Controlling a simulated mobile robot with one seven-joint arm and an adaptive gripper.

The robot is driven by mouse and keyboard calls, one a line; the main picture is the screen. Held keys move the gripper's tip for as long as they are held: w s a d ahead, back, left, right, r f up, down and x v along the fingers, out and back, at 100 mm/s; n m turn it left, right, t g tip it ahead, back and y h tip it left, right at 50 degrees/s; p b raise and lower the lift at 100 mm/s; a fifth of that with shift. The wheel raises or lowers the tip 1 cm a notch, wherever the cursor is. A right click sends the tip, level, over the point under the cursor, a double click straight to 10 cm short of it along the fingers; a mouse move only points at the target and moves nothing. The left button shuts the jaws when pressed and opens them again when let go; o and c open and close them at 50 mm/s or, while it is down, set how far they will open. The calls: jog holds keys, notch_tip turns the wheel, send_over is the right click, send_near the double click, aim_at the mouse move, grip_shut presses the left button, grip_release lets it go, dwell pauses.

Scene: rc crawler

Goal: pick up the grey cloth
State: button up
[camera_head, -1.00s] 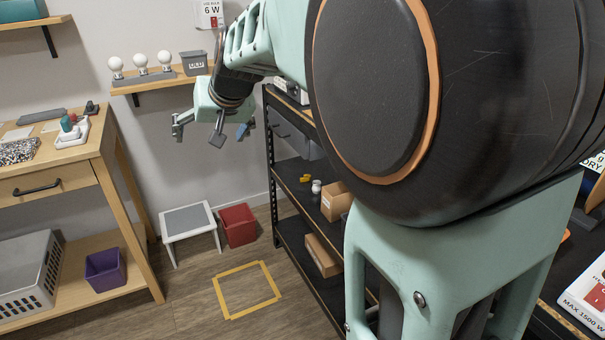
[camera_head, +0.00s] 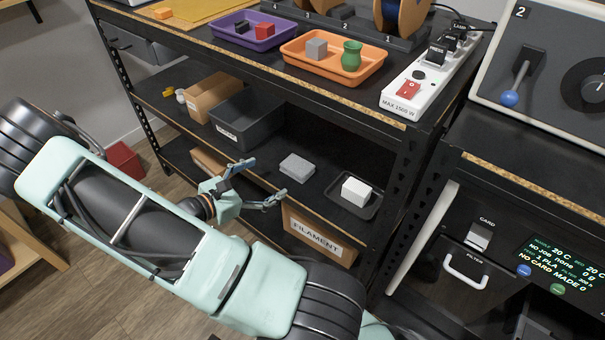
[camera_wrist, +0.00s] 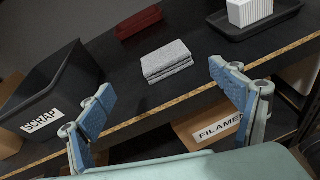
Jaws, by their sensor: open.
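The grey cloth (camera_head: 297,167) is a small folded stack on the black middle shelf. In the wrist view the cloth (camera_wrist: 167,62) lies beyond and between my two blue-padded fingers, near the shelf's front edge. My gripper (camera_head: 262,182) is open and empty, in front of the shelf and to the left of the cloth in the head view. It also shows in the wrist view (camera_wrist: 165,105), with its fingers wide apart. The fingers do not touch the cloth.
A black scrap bin (camera_head: 245,118) stands left of the cloth. A dark tray (camera_head: 345,205) with a white block (camera_head: 356,190) is to its right. A filament box (camera_head: 318,238) sits below. The upper shelf (camera_head: 290,85) overhangs. A dark red item (camera_wrist: 139,22) lies behind the cloth.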

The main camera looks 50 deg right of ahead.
aim_at(297, 165)
jog(key=d+f+n, duration=0.1)
jog(key=s+f+n+t, duration=0.1)
jog(key=shift+s+d+f+n+h, duration=0.15)
jog(key=shift+d+n+h, duration=0.2)
jog(key=shift+n+h, duration=0.05)
jog(key=b+x, duration=0.3)
jog(key=x, duration=0.6)
jog(key=shift+d+f+b, duration=0.15)
jog(key=shift+d+b, duration=0.1)
jog(key=shift+b, duration=0.1)
jog(key=shift+d, duration=0.55)
jog(key=c, duration=1.2)
jog(key=shift+o, duration=0.2)
